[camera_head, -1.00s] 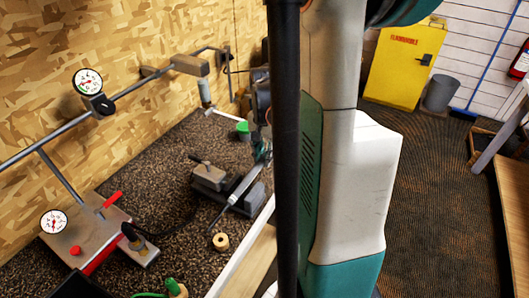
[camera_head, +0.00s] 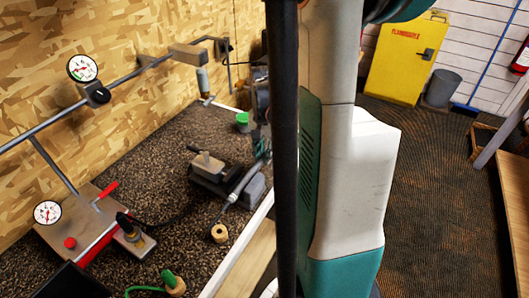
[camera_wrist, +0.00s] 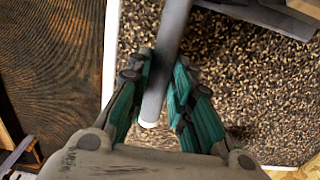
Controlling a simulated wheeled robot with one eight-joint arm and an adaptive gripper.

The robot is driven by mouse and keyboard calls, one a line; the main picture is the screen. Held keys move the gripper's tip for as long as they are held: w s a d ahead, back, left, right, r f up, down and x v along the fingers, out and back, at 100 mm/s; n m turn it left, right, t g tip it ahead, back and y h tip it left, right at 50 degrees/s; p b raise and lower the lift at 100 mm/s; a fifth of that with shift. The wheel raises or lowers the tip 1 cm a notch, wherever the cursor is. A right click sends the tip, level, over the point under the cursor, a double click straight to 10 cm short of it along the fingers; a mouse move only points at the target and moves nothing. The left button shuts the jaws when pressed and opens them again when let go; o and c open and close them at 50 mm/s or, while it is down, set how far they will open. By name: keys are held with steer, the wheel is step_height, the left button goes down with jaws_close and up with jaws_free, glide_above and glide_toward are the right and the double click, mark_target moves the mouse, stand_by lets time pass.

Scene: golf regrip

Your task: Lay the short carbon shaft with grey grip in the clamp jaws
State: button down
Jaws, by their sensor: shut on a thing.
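The short carbon shaft with grey grip shows its grey grip (camera_wrist: 168,60) in the wrist view, running up out of the picture between my fingers. In the head view the shaft (camera_head: 240,187) slants down-left from my gripper, its dark tip near a tape roll. My gripper (camera_wrist: 160,88) is shut on the grip, a teal finger on each side; in the head view it is partly hidden behind my column and arm. The clamp (camera_head: 208,168) stands on the bench with a dark block at its right. The shaft passes along the gap between them; I cannot tell whether it touches the jaws.
A tape roll (camera_head: 219,233) lies in front of the clamp. A gauge fixture (camera_head: 90,225) with red handles stands at left, under a long grey bar. A green cup (camera_head: 242,122) stands behind. Speckled mat (camera_head: 155,180) is free left of the clamp.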

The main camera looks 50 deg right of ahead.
steer(key=shift+f+b, duration=0.3)
stand_by(0.4)
steer(key=c, duration=1.3)
jaws_free()
steer(key=shift+c, duration=0.2)
step_height(320, 180, up, 12)
steer(key=shift+d, duration=0.1)
